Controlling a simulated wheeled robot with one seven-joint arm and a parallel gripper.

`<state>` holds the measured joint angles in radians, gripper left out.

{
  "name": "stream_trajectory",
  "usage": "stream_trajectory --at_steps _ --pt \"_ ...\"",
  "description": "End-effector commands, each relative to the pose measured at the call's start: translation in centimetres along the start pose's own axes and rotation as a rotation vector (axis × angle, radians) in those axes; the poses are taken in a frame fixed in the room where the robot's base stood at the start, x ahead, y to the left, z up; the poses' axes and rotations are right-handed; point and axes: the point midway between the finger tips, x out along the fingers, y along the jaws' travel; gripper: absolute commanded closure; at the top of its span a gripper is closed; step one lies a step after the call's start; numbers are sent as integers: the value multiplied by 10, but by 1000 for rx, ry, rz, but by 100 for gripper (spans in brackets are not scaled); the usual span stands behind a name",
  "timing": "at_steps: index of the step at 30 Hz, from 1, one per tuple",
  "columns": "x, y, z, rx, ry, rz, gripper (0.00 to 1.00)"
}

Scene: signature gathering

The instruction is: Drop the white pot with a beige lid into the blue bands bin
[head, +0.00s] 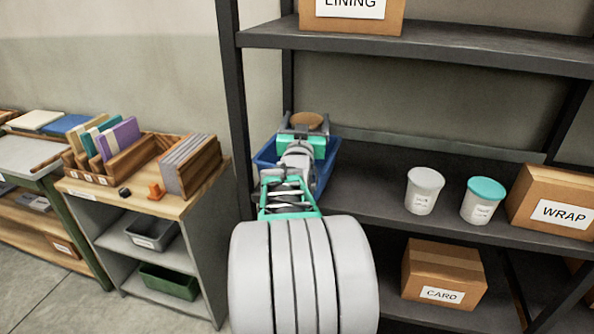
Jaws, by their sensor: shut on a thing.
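The pot's white body is hidden behind my gripper. My gripper (303,131) is shut on the pot and faces away from the camera. A blue bin (265,157) stands on the middle shelf at its left end, with its sides showing left and right of my arm. The pot and gripper are over or inside the far part of the bin; I cannot tell how high. Any label on the bin is hidden.
A white pot with a grey lid (424,190), a pot with a teal lid (483,199) and a WRAP box (553,202) stand right on the middle shelf (370,190). A black upright (236,110) is left of the bin. The upper shelf (430,45) hangs above.

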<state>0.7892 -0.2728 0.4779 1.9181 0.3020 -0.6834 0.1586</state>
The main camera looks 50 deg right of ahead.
Motion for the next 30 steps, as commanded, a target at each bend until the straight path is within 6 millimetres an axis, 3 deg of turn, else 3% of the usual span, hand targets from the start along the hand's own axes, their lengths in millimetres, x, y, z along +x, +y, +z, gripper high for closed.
stream_trajectory --at_steps 6,14,15,21,30 --pt "-4 0 26 0 4 1 85" --pt "-4 2 27 0 5 3 85" --pt "-4 2 27 0 5 3 16" --pt "-4 3 28 -1 3 4 0" --pt "-9 2 31 -1 -2 4 0"
